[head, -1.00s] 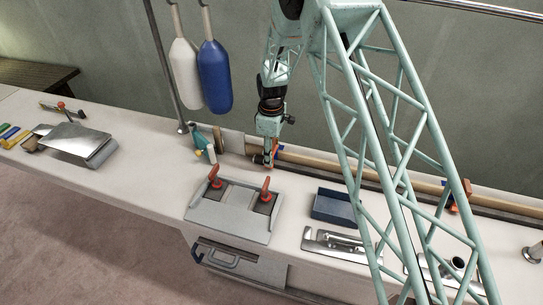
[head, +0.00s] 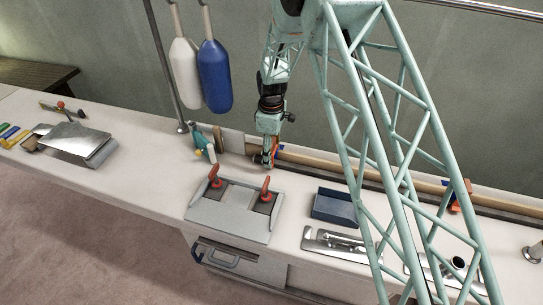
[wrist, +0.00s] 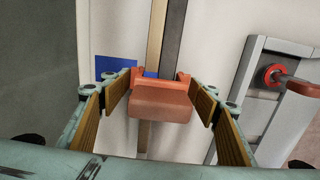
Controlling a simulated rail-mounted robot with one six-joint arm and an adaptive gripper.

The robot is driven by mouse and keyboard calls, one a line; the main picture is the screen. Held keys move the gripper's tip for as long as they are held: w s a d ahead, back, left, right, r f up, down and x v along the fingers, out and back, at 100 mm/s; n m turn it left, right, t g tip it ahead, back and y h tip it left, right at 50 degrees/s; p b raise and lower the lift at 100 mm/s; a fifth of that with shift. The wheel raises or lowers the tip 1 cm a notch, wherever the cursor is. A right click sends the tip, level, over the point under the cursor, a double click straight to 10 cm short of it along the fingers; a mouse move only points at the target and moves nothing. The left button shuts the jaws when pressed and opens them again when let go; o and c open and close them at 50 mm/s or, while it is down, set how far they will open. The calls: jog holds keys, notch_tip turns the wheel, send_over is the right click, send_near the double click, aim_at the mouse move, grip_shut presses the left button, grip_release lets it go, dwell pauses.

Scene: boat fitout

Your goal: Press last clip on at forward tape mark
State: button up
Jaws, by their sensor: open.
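An orange clip (wrist: 160,105) sits across the wooden strip in the middle of the wrist view. My gripper (wrist: 160,92) is open, with one tan-padded finger on each side of the clip and visible gaps to it. Blue tape (wrist: 113,67) shows left of the clip, and a smaller blue patch shows just behind it. How fully the clip is seated is hidden beneath its block. In the head view my gripper (head: 269,157) is low at the left end of the long wooden strip (head: 325,165). Another orange clip (head: 457,196) is on the strip farther right.
A grey panel with two red-handled levers (head: 230,212) stands on the counter in front of my gripper. A blue tray (head: 334,208) and metal plates lie to its right. A grey post (head: 165,70) and hanging white and blue fenders (head: 214,76) are to the left.

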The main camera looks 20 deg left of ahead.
jog(key=shift+r, duration=5.45)
jog(key=shift+r, duration=0.1)
